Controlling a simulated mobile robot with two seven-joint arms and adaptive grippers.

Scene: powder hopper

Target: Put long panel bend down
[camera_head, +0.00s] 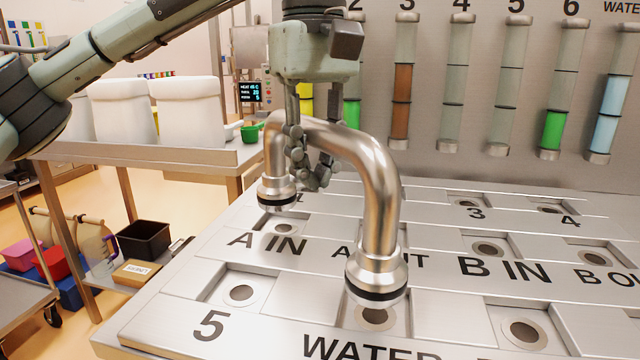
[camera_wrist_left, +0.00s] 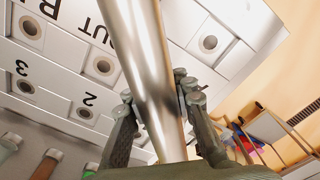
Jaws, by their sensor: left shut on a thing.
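The long panel bend (camera_head: 377,180) is a shiny steel U-shaped pipe with a flanged end on each leg. My left gripper (camera_head: 310,165) is shut on its upper bar near the far leg, and both ends point down. The near end appears just above a hole (camera_head: 375,318) of the metal panel (camera_head: 205,262); I cannot tell whether it touches. The far end is over the panel near the A IN label. In the left wrist view the bend (camera_wrist_left: 150,75) runs between the fingers (camera_wrist_left: 160,115). My right gripper is not in view.
The panel has several holes labelled A IN, B IN and WATER. Upright coloured tubes (camera_head: 402,90) line the wall behind it. A table with white containers (camera_head: 187,112) stands at the left. A black bin (camera_head: 144,240) and a wheeled cart are lower left.

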